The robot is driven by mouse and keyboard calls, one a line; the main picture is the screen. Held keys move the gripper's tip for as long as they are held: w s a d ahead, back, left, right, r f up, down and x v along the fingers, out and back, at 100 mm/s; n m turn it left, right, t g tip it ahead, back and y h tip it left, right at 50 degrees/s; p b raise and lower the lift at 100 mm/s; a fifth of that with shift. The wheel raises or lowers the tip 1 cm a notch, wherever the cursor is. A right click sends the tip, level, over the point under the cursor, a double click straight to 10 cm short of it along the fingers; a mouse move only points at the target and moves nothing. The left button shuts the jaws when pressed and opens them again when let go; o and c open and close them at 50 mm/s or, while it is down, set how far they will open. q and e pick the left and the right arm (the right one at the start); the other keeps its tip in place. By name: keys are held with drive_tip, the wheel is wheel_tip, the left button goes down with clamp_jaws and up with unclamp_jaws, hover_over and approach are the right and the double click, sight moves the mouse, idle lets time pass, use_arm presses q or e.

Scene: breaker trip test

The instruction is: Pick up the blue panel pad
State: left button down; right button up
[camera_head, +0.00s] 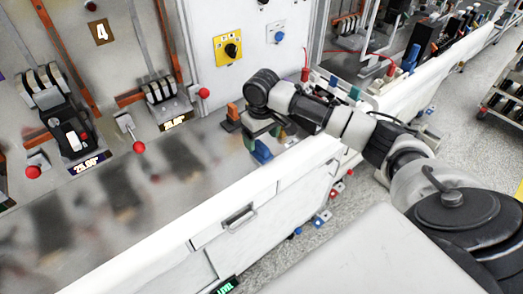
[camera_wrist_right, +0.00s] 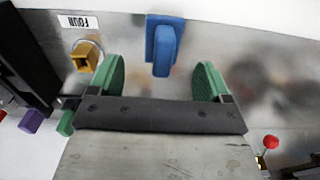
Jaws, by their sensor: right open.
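The blue panel pad (camera_wrist_right: 164,48) stands on the grey metal shelf, ahead of my right gripper in the wrist view. In the head view, the blue panel pad (camera_head: 262,152) is partly hidden beneath the gripper. My right gripper (camera_wrist_right: 162,80) is open, with one green finger on each side of the pad's line. Its fingertips point toward the pad, and nothing is between them. In the head view, my right gripper (camera_head: 272,130) is over the shelf by the pad. My left gripper is not in view.
An orange pad (camera_head: 232,111) stands left of my gripper; red-knobbed levers (camera_head: 138,147) are further left. A yellow-brown pad (camera_wrist_right: 87,56) is left of the fingers in the wrist view, by a small label. A purple block (camera_wrist_right: 31,121) is at its left edge.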

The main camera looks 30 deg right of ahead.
sight(261, 144)
wheel_tip(261, 144, down, 5)
drive_tip(key=shift+s+a+r+p, duration=0.15)
drive_tip(key=shift+r+p, duration=0.05)
drive_tip(key=shift+p, duration=0.65)
drive_tip(key=shift+f, duration=0.35)
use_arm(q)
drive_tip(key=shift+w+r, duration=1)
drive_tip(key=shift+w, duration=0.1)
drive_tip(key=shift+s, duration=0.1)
use_arm(e)
drive_tip(key=shift+c, duration=0.2)
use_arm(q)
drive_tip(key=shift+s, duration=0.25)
use_arm(e)
drive_tip(key=c, duration=1)
